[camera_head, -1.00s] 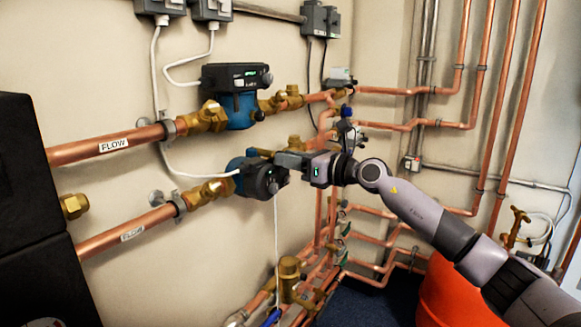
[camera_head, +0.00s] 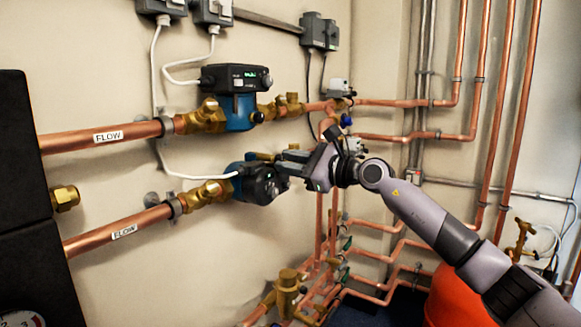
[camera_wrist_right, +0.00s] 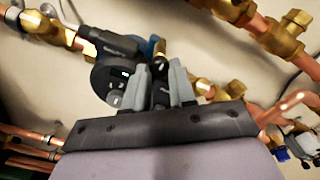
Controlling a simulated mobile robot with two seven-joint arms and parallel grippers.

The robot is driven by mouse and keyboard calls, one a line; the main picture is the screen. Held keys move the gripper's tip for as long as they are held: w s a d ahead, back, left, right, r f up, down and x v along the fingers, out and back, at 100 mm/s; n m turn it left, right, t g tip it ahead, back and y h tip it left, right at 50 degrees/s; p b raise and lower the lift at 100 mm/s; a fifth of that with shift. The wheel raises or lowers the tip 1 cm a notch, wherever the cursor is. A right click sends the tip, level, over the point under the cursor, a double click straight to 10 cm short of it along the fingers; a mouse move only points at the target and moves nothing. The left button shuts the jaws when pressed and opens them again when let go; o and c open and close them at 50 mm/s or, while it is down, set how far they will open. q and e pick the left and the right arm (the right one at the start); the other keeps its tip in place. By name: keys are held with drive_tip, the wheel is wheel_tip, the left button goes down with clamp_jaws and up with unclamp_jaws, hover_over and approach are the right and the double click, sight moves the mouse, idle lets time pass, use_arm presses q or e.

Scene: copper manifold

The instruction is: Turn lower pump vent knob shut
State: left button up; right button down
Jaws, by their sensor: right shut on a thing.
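The lower pump (camera_head: 255,182), blue with a dark round face, sits in the lower copper pipe run on the wall. Its face, with a green light, also shows in the wrist view (camera_wrist_right: 112,82). My right gripper (camera_head: 285,172) reaches it from the right. In the wrist view its two grey fingers (camera_wrist_right: 161,82) are closed around a small dark part, seemingly the vent knob (camera_wrist_right: 160,97), at the pump's side. The fingers hide much of the knob, so its angle is unclear. My left gripper is not in view.
The upper pump (camera_head: 232,97) is above, with brass valves and a FLOW pipe (camera_head: 95,138) beside it. A white cable (camera_head: 195,177) runs to the lower pump. Vertical copper pipes stand at the right. A brass valve (camera_head: 287,293) is below and an orange container (camera_head: 450,300) lower right.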

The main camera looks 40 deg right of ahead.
idle(0.5)
drive_tip(key=c, duration=0.9)
unclamp_jaws()
drive_tip(key=b+v, duration=0.2)
drive_tip(key=v, duration=0.5)
drive_tip(key=shift+s, duration=0.1)
